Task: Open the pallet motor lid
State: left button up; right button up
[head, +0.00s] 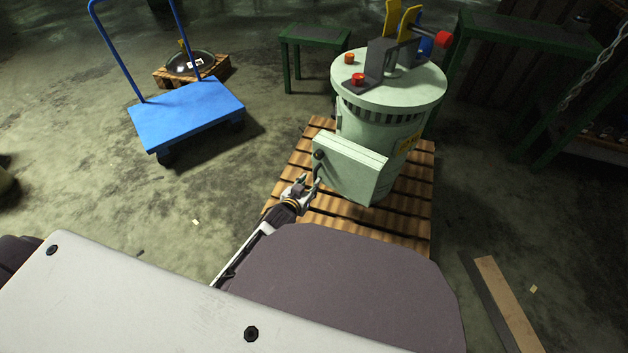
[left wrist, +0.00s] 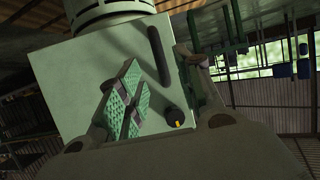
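The pale green motor (head: 385,125) stands upright on a wooden pallet (head: 420,215). A box with a flat lid (head: 345,172) juts from its front, and the lid looks closed. The lid has a dark bar handle (head: 317,172) and a round black knob (head: 319,154). My left gripper (head: 308,187) is open, close in front of the lid by the handle. I cannot tell whether a finger touches the handle. My right gripper is not in view.
A blue trolley (head: 187,112) and a small pallet with a dark round part (head: 190,64) stand at the upper left. Green tables (head: 315,36) stand behind. A wooden beam (head: 508,305) lies at the lower right. The floor left of the motor's pallet is mostly clear.

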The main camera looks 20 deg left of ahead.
aim_at(315, 178)
pick_arm(q)
jog(key=shift+b+x, duration=0.95)
jog(key=shift+x, duration=1.2)
jog(key=shift+w+f, duration=0.2)
jog(key=shift+w, duration=0.35)
jog(key=c, duration=0.6)
grip_shut()
